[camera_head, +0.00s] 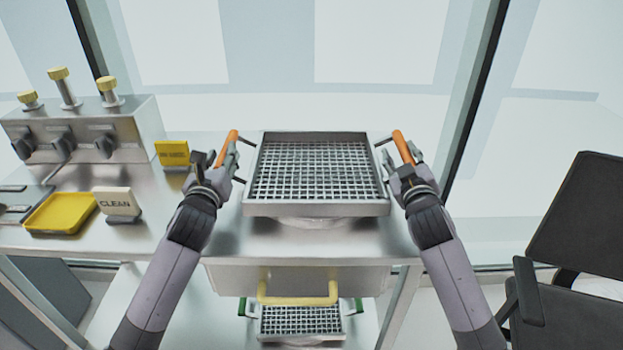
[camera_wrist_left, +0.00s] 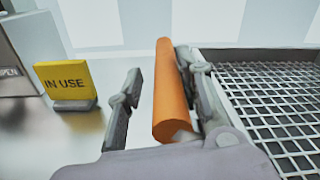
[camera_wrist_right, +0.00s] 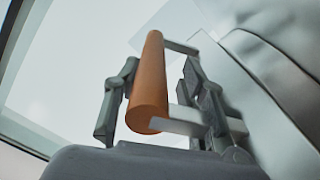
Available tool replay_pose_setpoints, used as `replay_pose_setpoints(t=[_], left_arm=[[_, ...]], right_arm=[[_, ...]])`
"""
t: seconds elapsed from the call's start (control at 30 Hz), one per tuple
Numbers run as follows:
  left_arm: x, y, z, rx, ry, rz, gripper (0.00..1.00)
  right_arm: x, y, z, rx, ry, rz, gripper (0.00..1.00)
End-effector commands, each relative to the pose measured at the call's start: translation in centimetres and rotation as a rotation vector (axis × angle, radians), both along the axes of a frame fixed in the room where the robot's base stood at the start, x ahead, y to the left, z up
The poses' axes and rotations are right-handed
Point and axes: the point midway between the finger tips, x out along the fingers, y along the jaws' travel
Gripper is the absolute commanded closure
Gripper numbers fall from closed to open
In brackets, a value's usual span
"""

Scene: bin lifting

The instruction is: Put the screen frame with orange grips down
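The grey screen frame (camera_head: 317,208) with a wire mesh sits above the middle of the steel table, over a pale round thing (camera_head: 312,222) mostly hidden under its front edge. I cannot tell whether it rests on that. Its left orange grip (camera_head: 228,148) also shows in the left wrist view (camera_wrist_left: 167,90). My left gripper (camera_head: 222,160) is open, its fingers either side of that grip with a gap. The right orange grip (camera_head: 402,147) also shows in the right wrist view (camera_wrist_right: 149,85). My right gripper (camera_head: 410,160) is open around it, the fingers apart from it.
A yellow "IN USE" sign (camera_head: 172,153), a "CLEAN" sign (camera_head: 117,202) and a yellow tray (camera_head: 60,213) stand left. A knobbed steel unit (camera_head: 85,130) is behind them. A second screen with green grips (camera_head: 300,321) lies below. A black chair (camera_head: 580,240) stands right.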

Motion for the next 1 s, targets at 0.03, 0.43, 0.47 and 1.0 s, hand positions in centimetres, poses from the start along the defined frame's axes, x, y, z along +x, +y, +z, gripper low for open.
replay_pose_setpoints(t=[0.03, 0.43, 0.47, 1.0], left_arm=[[0.0, -0.1, 0.3, -0.001, -0.007, -0.004, 0.59], [-1.0, 0.2, 0.2, 0.002, -0.004, 0.003, 0.59], [-1.4, 0.2, 0.2, 0.004, -0.005, 0.003, 0.59], [-11.2, 0.1, 0.2, 0.001, -0.005, -0.001, 0.59]], right_arm=[[0.0, 0.0, 0.1, 0.000, -0.001, 0.001, 0.59], [0.0, -0.3, 0.0, -0.002, 0.000, -0.005, 0.59], [0.0, -0.3, 0.0, -0.002, 0.001, -0.006, 0.59], [0.0, -0.3, 0.0, -0.003, 0.002, -0.006, 0.59]])
